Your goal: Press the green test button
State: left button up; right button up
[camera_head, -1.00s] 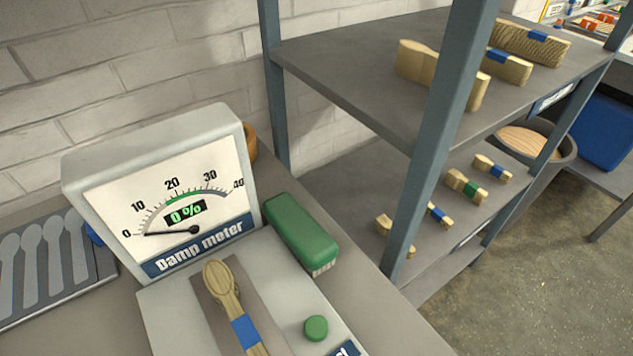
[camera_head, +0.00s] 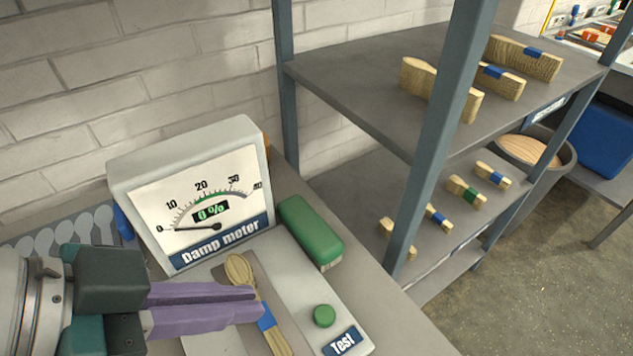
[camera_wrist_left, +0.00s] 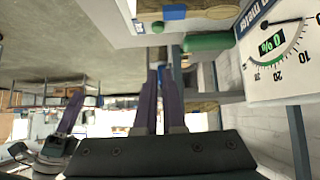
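The green test button (camera_head: 324,316) is a round knob on the pale top of the damp meter, beside the blue "Test" label (camera_head: 343,341). The button also shows in the left wrist view (camera_wrist_left: 157,27). A wooden spoon (camera_head: 240,270) with a blue band lies on the dark strip left of the button. The meter's dial (camera_head: 200,205) reads 0%. My left gripper (camera_head: 256,303) has its purple fingers close together, empty, left of the button; its tips overlap the spoon in the head view. My right gripper (camera_wrist_left: 72,108) shows partly at left in the left wrist view.
A green block (camera_head: 310,232) sits right of the dial, behind the button. A grey tray of spoon shapes (camera_head: 60,240) lies at left. A shelf rack with a blue-grey post (camera_head: 440,140) holds wooden pieces at right.

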pick_arm(q)
jog(key=shift+w+d, duration=0.1)
grip_shut()
jog(key=b, duration=0.2)
send_over(332, 309)
jog(key=s+a, duration=0.2)
jog(key=a, duration=0.1)
jog(key=f, duration=0.7)
jog(key=shift+w+d+f, duration=0.1)
jog(key=shift+w+d, duration=0.1)
jog(key=shift+d, duration=0.05)
notch_tip(332, 309, down, 3)
jog(key=shift+r+b, duration=0.2)
jog(key=shift+b, duration=0.3)
jog(key=shift+f, duration=0.55)
jog(key=shift+s, duration=0.1)
